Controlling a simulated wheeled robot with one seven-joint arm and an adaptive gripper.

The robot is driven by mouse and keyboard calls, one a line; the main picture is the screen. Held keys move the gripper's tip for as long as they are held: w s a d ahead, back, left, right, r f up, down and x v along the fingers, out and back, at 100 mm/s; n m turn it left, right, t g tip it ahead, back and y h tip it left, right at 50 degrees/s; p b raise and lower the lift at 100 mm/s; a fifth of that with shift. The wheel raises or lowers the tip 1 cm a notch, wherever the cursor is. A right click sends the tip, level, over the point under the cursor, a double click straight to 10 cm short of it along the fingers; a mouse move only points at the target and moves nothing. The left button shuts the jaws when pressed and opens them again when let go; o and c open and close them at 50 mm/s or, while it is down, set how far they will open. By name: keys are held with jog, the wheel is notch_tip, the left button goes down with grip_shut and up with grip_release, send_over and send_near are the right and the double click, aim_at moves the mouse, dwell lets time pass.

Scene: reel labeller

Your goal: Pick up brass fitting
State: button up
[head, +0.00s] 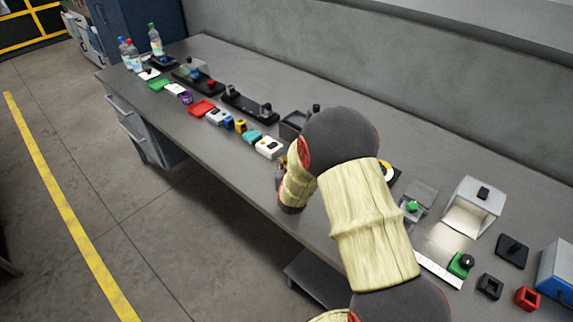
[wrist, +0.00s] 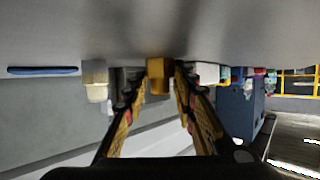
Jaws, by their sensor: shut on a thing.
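The brass fitting (wrist: 158,70) is a small gold-brown block in the middle of the wrist view, between the fingertips. My gripper (wrist: 159,84) is shut on it, one finger on each side. The wrist picture appears upside down, with the grey bench top along its upper edge. The fitting seems at or very close to the bench surface; I cannot tell whether it touches. In the head view my arm hides most of the gripper and the fitting.
The bench (head: 215,145) holds a row of small items left of my arm, including a white box (head: 269,147) and a red block (head: 201,107). A white-grey machine (head: 473,204) and a red square part (head: 527,298) stand right. Bottles (head: 154,40) stand at the far end.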

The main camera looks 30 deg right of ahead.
grip_shut()
